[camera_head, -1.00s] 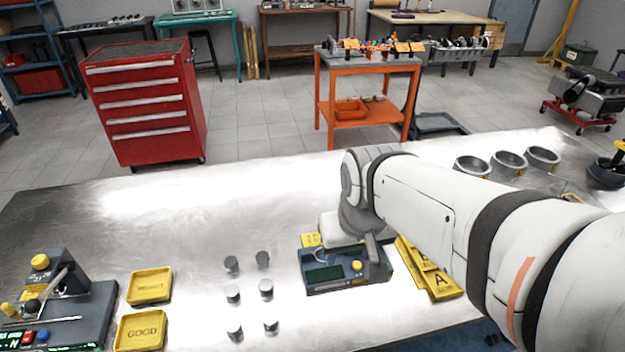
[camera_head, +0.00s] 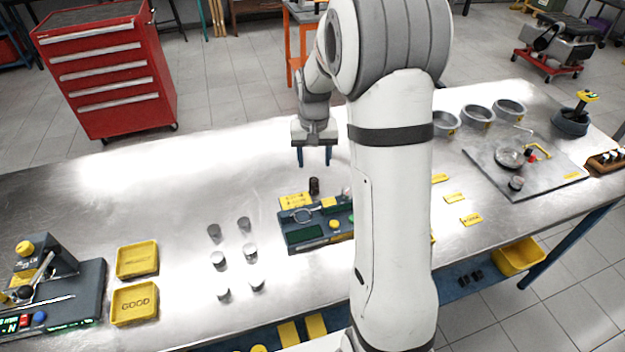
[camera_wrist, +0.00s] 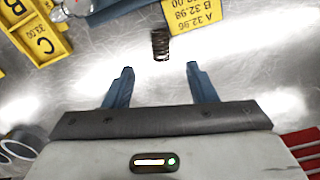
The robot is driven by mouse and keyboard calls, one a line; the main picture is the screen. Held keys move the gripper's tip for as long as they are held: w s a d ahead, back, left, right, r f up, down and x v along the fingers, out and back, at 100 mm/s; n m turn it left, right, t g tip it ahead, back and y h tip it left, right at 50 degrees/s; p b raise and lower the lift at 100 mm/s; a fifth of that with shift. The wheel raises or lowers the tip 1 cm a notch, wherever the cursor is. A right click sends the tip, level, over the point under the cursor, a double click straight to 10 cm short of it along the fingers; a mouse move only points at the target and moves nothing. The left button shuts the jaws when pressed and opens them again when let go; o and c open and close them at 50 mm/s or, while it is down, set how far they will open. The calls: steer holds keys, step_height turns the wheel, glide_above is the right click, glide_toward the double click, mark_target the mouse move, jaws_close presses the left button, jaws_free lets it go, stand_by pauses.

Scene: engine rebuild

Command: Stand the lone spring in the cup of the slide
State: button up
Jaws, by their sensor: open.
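The lone spring (camera_head: 314,186) is a short dark coil standing on the metal bench, just behind the blue gauge box. In the wrist view the spring (camera_wrist: 160,44) lies ahead of the fingertips, about midway between their lines. My gripper (camera_head: 314,162) is above the bench behind the spring, pointing down. Its two blue fingers are apart and empty, and they also show in the wrist view (camera_wrist: 160,70). A grey bench device (camera_head: 85,285) with a yellow knob, a lever and a lit display stands at the far left. I cannot clearly make out a slide's cup.
The blue gauge box (camera_head: 305,235) and a yellow label card (camera_head: 294,201) sit close to the spring. Several short metal cylinders (camera_head: 218,259) stand left of it. Yellow trays (camera_head: 136,261) lie farther left. Grey rings (camera_head: 478,115) stand at right. The back-left bench is clear.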

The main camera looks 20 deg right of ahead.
mark_target(314, 181)
steer(key=shift+w+d+f, duration=0.25)
steer(key=shift+w+f, duration=0.3)
steer(key=shift+f, duration=0.45)
steer(key=f+p, duration=0.1)
steer(key=f, duration=0.2)
steer(key=f+p, duration=0.1)
steer(key=f, duration=0.3)
steer(key=shift+s+a+f, duration=0.1)
steer(key=shift+s+a, duration=0.1)
jaws_close()
